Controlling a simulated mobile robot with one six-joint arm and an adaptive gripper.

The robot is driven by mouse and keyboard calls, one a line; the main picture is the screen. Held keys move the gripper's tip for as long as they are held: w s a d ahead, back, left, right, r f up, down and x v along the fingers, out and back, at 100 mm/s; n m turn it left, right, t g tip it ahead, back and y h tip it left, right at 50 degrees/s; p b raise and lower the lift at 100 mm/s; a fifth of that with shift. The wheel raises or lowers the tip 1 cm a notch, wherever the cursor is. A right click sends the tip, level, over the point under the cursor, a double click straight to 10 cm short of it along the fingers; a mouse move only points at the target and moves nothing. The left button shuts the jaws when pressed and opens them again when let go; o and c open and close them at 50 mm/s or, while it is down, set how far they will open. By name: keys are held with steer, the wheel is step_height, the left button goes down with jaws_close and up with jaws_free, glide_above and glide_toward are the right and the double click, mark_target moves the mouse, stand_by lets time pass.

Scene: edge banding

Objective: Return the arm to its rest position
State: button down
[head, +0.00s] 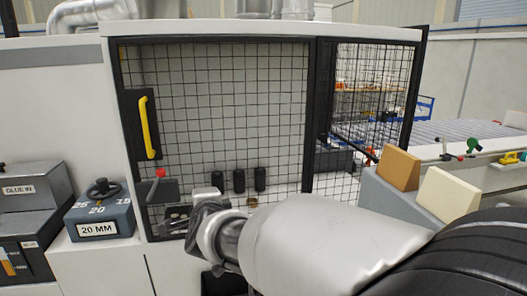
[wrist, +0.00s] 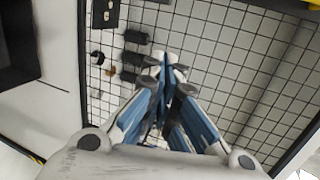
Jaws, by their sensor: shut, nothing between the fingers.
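My gripper (wrist: 168,85) shows in the wrist view with its blue and grey fingers brought together and nothing between them. It points toward a black wire mesh door. In the head view my silver arm reaches in from the lower right, and its wrist end is in front of the lower part of the mesh door (head: 215,110). The gripper's fingers are hard to make out in the head view. The mesh also fills much of the wrist view (wrist: 225,60).
The door has a yellow handle (head: 149,127). A red-knobbed lever (head: 158,176) and black cylinders (head: 239,181) show near my wrist. A "20 MM" dial box (head: 98,219) and a "GLUE IN" unit (head: 30,200) stand left. Tan (head: 399,168) and cream (head: 447,194) blocks stand right, beside my arm.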

steer(key=s+d+f+n+g, duration=0.1)
steer(key=s+d+n+g, duration=0.3)
steer(key=s+d+n, duration=0.65)
steer(key=s+d+f+n+g+h, duration=0.2)
steer(key=s+d+f, duration=0.2)
steer(key=s+d, duration=0.5)
steer(key=s+d+f+n+g+h, duration=0.2)
steer(key=s+d+f, duration=0.3)
steer(key=s+d, duration=0.5)
steer(key=s+g+h, duration=0.1)
steer(key=s, duration=0.4)
steer(key=shift+s+d+f, duration=0.15)
steer(key=shift+f, duration=0.05)
steer(key=c, duration=2.3)
jaws_free()
